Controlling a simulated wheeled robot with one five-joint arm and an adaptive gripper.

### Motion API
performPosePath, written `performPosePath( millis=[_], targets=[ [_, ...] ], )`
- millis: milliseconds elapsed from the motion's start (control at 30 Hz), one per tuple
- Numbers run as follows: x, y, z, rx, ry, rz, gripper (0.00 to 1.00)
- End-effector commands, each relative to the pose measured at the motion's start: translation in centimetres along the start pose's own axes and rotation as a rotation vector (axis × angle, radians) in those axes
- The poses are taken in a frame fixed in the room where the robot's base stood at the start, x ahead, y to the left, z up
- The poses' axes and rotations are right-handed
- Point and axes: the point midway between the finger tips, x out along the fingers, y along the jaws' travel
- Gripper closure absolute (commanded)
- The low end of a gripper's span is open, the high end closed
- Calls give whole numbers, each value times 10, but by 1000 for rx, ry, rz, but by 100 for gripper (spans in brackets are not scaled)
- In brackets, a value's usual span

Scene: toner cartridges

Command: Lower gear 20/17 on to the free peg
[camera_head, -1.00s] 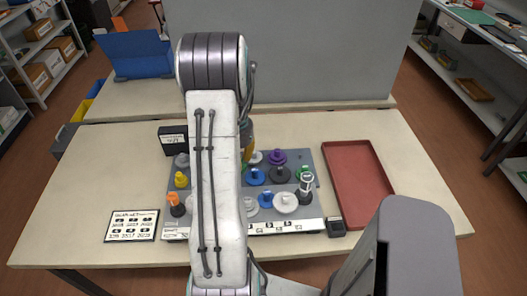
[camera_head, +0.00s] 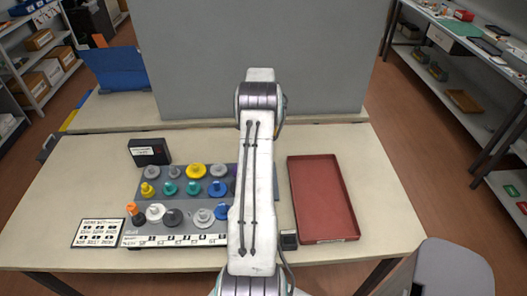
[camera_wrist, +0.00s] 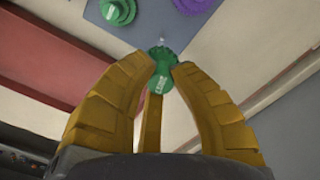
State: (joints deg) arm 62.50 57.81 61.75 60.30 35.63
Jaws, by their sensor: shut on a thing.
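In the wrist view my gripper (camera_wrist: 165,72) has its yellow fingers closed around a green gear's labelled handle (camera_wrist: 160,82). The label is too small to read surely. A small pale tip (camera_wrist: 161,42) shows just beyond the green piece; I cannot tell whether it is a peg. The grey gear board (camera_wrist: 150,22) lies beyond. In the head view the board (camera_head: 128,230) stands left of my arm, which hides its right end, my gripper and the held gear. No free peg can be made out clearly.
On the board are several gears, among them a yellow gear (camera_head: 196,171). In the wrist view another green gear (camera_wrist: 117,10) and a purple gear (camera_wrist: 196,3) are near the held one. A red tray (camera_head: 322,200) lies right of my arm. A label card (camera_head: 98,232) lies at left.

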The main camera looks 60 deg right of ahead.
Motion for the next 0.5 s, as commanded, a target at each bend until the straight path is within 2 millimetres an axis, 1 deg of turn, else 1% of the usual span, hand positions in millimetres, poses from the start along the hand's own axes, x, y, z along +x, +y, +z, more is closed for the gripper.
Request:
performPosePath(
  millis=[267, 500],
  targets=[
    [1, -4, -5, 21, 0, 0, 100],
    [11, -4, -5, 25, 0, 0, 100]
  ],
)
